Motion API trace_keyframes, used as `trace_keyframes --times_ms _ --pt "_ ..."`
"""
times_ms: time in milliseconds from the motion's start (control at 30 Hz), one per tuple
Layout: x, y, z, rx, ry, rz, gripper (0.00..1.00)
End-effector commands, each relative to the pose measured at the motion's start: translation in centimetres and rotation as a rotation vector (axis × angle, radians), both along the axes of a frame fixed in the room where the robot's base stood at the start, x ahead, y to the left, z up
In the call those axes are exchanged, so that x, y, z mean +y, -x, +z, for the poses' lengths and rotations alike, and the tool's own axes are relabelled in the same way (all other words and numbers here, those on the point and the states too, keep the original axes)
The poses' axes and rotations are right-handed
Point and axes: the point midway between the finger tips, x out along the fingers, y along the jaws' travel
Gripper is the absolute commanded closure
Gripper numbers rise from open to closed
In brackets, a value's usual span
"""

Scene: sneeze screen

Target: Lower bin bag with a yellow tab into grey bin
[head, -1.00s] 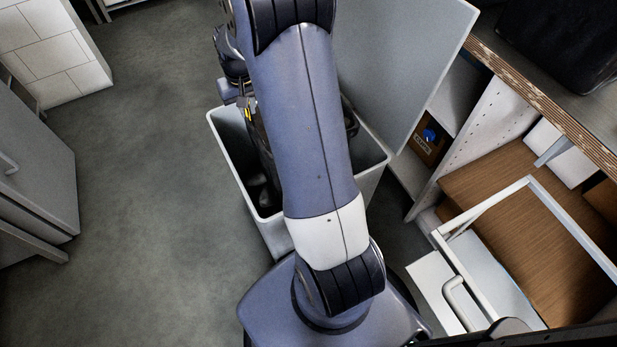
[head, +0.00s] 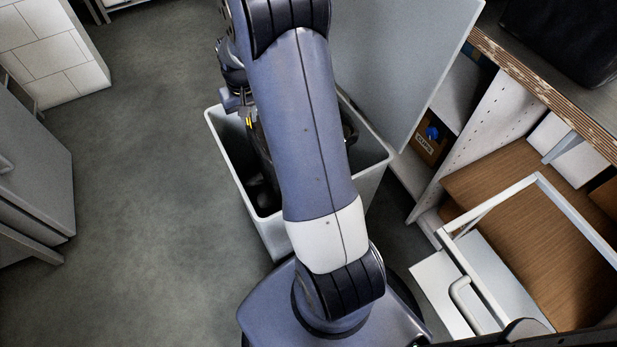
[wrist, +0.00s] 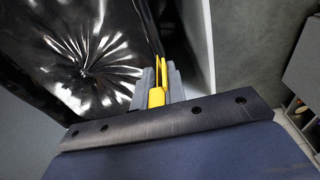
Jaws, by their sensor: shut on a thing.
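The grey bin (head: 228,158) stands on the floor, partly hidden behind my arm in the head view. The black bin bag (head: 262,150) is inside the bin's rim at its left part, mostly hidden by my arm. In the wrist view the shiny black bag (wrist: 85,60) fills the upper left, gathered into folds. Its yellow tab (wrist: 157,92) is between my gripper's fingers (wrist: 162,84). In the head view my gripper (head: 246,108) is over the bin's far left rim, shut on the yellow tab.
An upright grey panel (head: 400,60) stands behind the bin. Right of it are a shelf unit (head: 490,125) and a white-framed cart (head: 490,205). A grey cabinet (head: 35,170) stands at the left edge. The floor (head: 140,170) left of the bin is clear.

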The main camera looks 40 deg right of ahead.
Motion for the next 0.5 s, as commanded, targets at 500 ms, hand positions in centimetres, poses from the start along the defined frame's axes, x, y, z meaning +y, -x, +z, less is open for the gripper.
trace_keyframes --times_ms 500 --pt "0.0 -0.1 -2.3 -0.004 0.002 0.001 1.0"
